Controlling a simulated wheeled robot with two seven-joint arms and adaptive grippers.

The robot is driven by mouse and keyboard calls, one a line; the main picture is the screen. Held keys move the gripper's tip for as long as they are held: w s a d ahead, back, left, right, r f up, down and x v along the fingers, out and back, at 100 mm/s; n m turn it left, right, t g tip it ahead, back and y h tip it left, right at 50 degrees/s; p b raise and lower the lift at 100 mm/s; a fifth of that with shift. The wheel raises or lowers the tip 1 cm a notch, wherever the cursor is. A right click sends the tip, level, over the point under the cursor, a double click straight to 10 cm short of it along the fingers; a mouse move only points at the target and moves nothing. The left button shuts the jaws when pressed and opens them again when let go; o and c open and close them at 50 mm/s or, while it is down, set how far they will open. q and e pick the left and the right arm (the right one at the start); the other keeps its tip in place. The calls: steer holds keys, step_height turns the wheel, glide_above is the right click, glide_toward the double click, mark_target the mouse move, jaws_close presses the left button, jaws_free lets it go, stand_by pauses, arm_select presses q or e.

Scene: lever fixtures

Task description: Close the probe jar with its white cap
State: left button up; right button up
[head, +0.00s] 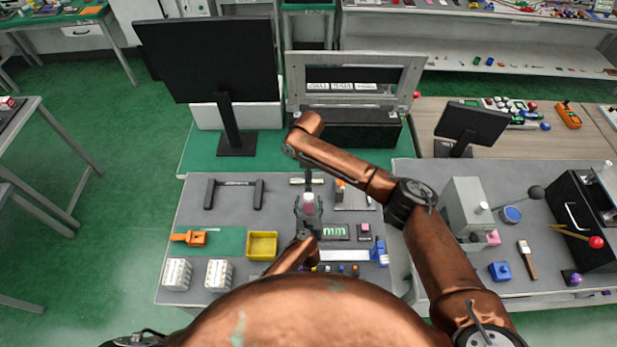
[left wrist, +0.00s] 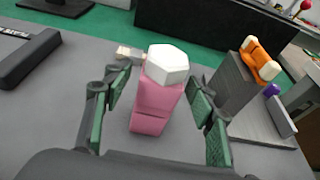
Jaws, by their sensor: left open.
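A pink body with a white six-sided cap (left wrist: 168,64) at its upper end stands upright in the left wrist view; the pink part (left wrist: 152,108) sits below the cap. I cannot tell how firmly the cap is seated. In the head view this pink-and-white piece (head: 309,199) is small, near the middle of the grey table. My left gripper (left wrist: 158,118) is open, with its green-padded fingers on either side of the pink part and gaps visible. It also shows in the head view (head: 308,214). My right arm reaches over from the right; its gripper is not clear.
A yellow tray (head: 262,245), an orange tool (head: 189,238) and two white ribbed blocks (head: 177,274) lie left. A green-lit display (head: 334,232) is close on the right.

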arm_select(q)
steer(key=v, duration=1.1)
steer(key=shift+s, duration=0.2)
